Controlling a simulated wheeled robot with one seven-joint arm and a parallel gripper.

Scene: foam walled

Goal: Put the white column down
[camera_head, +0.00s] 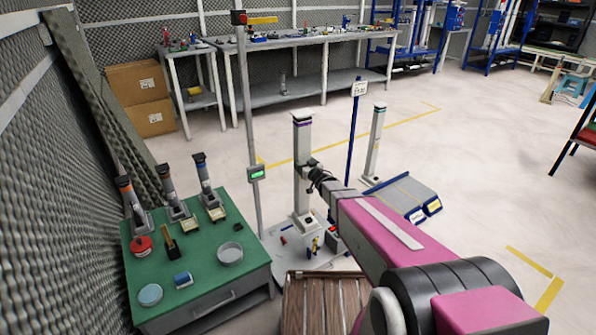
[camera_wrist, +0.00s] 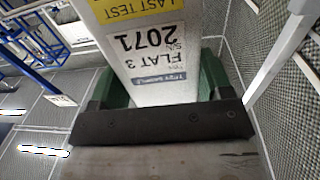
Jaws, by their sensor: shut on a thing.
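The white column (camera_head: 303,190) is upright in the middle of the head view, with a dark cap and a wider foot. My gripper (camera_head: 312,172) is shut on it about midway up its height. In the wrist view the white column (camera_wrist: 150,50) fills the space between the green fingers of my gripper (camera_wrist: 155,88). It carries a yellow "LAST TEST" label and a white "FLAT 3 2071" label. Its foot shows just above or on a pale grey plate (camera_head: 290,245); I cannot tell whether they touch. My arm hides part of the area at the right.
A second white column (camera_head: 376,145) stands behind right, near a blue post (camera_head: 354,135) and a grey ramp (camera_head: 402,196). A grey pole (camera_head: 250,120) rises at the left. A green bench (camera_head: 195,260) with tools stands left. A slatted wooden pallet (camera_head: 318,305) lies in front.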

